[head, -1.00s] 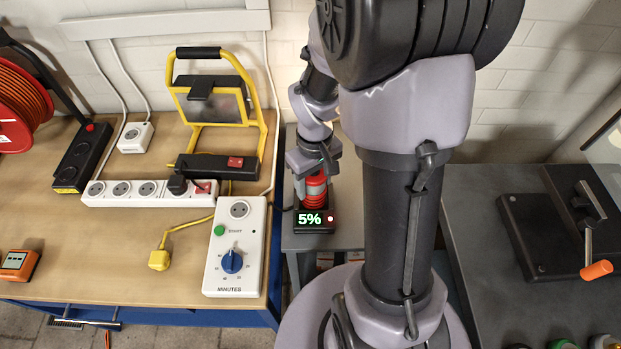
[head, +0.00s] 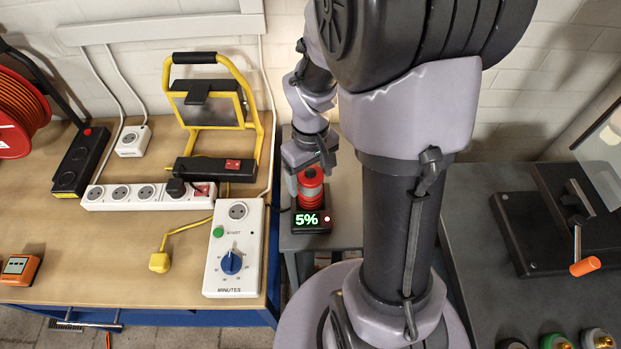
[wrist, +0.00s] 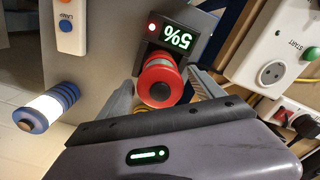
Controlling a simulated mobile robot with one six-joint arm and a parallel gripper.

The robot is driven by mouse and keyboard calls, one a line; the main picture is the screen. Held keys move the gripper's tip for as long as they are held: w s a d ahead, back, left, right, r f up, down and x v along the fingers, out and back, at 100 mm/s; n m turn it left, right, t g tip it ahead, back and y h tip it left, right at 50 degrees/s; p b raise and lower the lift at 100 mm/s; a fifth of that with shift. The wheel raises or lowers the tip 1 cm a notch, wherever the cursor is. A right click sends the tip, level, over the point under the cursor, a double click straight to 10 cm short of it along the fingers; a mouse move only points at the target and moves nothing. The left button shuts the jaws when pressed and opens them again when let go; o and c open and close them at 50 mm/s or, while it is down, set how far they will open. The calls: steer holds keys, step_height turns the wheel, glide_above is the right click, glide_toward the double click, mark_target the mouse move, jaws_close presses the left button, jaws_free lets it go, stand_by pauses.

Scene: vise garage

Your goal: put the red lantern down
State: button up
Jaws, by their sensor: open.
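The red lantern (head: 311,184) stands upright on the black charging base (head: 312,219), whose display reads 5%. In the wrist view the lantern (wrist: 159,80) shows its red top, with the base (wrist: 180,40) behind it. My gripper (head: 308,180) is at the lantern from behind. In the wrist view my gripper (wrist: 163,92) is open, with one finger on each side of the lantern. I cannot tell whether either finger touches it.
A blue lantern (wrist: 47,108) and a white remote (wrist: 68,25) show on the grey surface in the wrist view. A white timer box (head: 234,250) stands on the workbench left of the base.

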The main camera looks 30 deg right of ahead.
step_height(320, 180, up, 9)
steer(key=p, duration=0.3)
steer(key=s+a+r+m+t+y, duration=0.1)
steer(key=s+a+r+m+t, duration=0.1)
steer(key=s+a+r, duration=0.3)
steer(key=s+a+r+m+t+y, duration=0.1)
steer(key=s+a+r+m+t, duration=0.1)
steer(key=s+a+r, duration=0.3)
steer(key=a+r+t, duration=0.1)
steer(key=a+r, duration=0.3)
steer(key=shift+a+m+t, duration=0.35)
steer(key=shift+m+t, duration=0.05)
steer(key=shift+r, duration=0.1)
steer(key=shift+f, duration=0.3)
